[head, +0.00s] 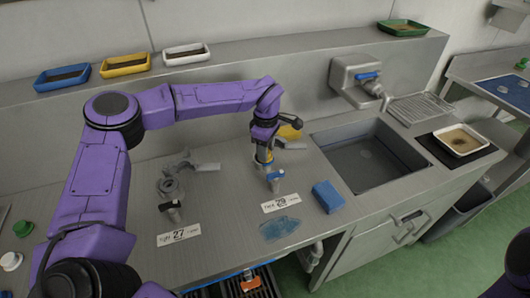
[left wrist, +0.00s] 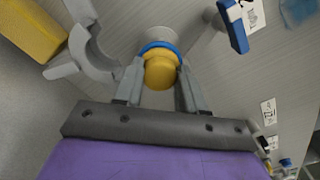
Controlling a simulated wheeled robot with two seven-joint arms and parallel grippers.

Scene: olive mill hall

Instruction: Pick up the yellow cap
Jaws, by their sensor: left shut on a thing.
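The yellow cap (left wrist: 160,70) sits between the two fingers of my left gripper (left wrist: 161,88) in the left wrist view, with a blue ring just behind it. In the head view my left gripper (head: 264,148) points down at the counter above the label marked 29, and the cap (head: 263,155) shows only as a small yellow patch at the fingers. The gripper is shut on the cap. Whether the cap is lifted off what is under it I cannot tell. My right gripper is not in view.
A grey clamp (left wrist: 92,55) and a yellow object (left wrist: 32,30) are nearby. A blue sponge (head: 327,196) lies before the sink (head: 370,160). Trays line the ledge.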

